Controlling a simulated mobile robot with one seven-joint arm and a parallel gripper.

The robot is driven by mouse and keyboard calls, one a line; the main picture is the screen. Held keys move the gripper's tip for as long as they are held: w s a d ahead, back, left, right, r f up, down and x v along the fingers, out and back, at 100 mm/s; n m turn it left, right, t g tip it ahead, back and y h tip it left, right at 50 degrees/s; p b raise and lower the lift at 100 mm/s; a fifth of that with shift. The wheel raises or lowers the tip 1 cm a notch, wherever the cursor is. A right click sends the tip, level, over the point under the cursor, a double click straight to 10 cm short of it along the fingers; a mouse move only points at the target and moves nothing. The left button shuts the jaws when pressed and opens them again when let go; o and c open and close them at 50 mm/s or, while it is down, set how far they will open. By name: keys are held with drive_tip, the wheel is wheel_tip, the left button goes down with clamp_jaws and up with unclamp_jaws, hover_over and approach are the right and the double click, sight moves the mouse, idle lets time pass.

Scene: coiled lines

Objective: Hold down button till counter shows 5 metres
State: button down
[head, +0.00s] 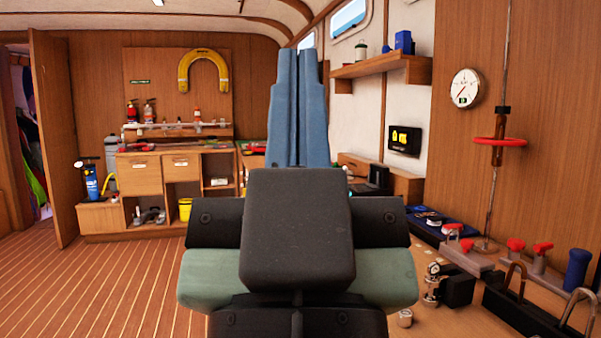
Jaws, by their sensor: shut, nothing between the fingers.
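My gripper (299,62) fills the middle of the head view, seen from behind. Its two blue fingers stand upright side by side, shut with nothing between them. A small black display (404,141) with yellow marks hangs on the wall to the right of the fingers; it may be the counter, but its marks are too small to read. I cannot pick out the button for certain. A black device (378,176) sits on the wooden cabinet below the display, partly behind my gripper. My gripper's dark body hides what lies directly behind it.
A workbench (463,322) at the right holds red-topped fittings (516,245) and a dark rack (520,318). A red ring (500,141) surrounds a vertical rod beside a round gauge (466,88). A cupboard (140,176) stands at the back. The plank floor (110,290) is clear on the left.

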wheel_tip(320, 180, up, 30)
drive_tip(key=p, duration=2.7)
drive_tip(key=shift+r+p, duration=0.2)
drive_tip(key=shift+p, duration=0.15)
drive_tip(key=shift+w, duration=0.1)
